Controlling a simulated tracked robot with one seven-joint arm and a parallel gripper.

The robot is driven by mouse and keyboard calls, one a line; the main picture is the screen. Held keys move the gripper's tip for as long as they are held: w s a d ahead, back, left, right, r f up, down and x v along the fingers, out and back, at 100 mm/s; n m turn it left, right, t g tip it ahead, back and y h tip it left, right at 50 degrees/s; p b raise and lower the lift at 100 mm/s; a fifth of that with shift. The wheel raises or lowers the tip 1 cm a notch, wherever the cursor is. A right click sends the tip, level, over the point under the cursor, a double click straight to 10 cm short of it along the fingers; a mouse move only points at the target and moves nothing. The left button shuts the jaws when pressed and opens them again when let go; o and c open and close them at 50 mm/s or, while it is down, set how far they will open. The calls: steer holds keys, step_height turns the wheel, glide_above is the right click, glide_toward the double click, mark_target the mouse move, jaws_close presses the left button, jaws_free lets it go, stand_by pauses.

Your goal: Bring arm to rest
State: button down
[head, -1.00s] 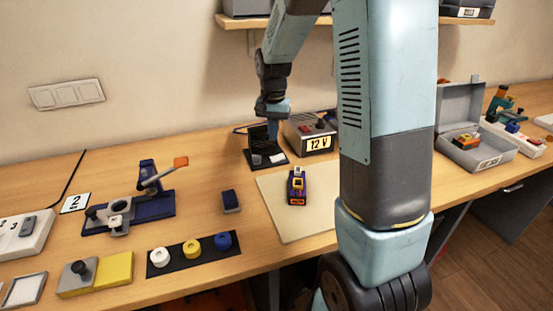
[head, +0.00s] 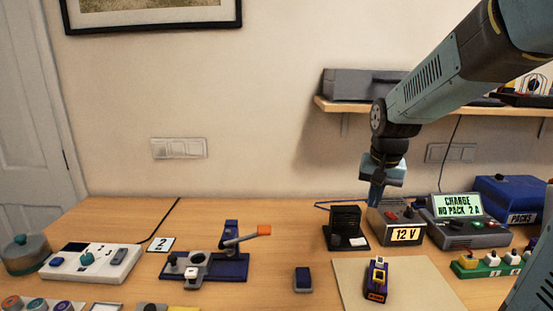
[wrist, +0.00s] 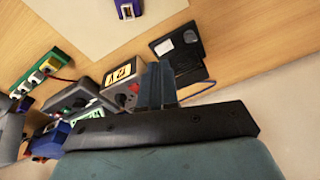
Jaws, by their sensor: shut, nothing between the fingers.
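My gripper (head: 376,196) hangs from my blue-grey arm at the right of the head view, fingers pointing down. It is shut and empty, in the air by the 12 V box (head: 406,234) and a black upright stand (head: 346,228). In the wrist view my closed fingers (wrist: 158,84) show in front of the same 12 V box (wrist: 124,78) and the black stand (wrist: 178,48). I cannot tell how far above them it is.
A charger (head: 466,225) and a blue PACKS box (head: 508,199) stand at the right. A shelf (head: 430,108) is on the wall behind my arm. A blue clamp fixture with an orange lever (head: 222,258) and a white panel (head: 91,263) stand on the left of the bench.

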steer(key=s+r+n+t, duration=0.1)
steer(key=s+r, duration=0.2)
steer(key=s, duration=0.5)
steer(key=s+r+n+t, duration=0.2)
steer(key=s+r, duration=0.1)
steer(key=s, duration=0.6)
steer(key=shift+a+r+n, duration=0.15)
steer(key=shift+r+n, duration=0.05)
steer(key=shift+n, duration=0.1)
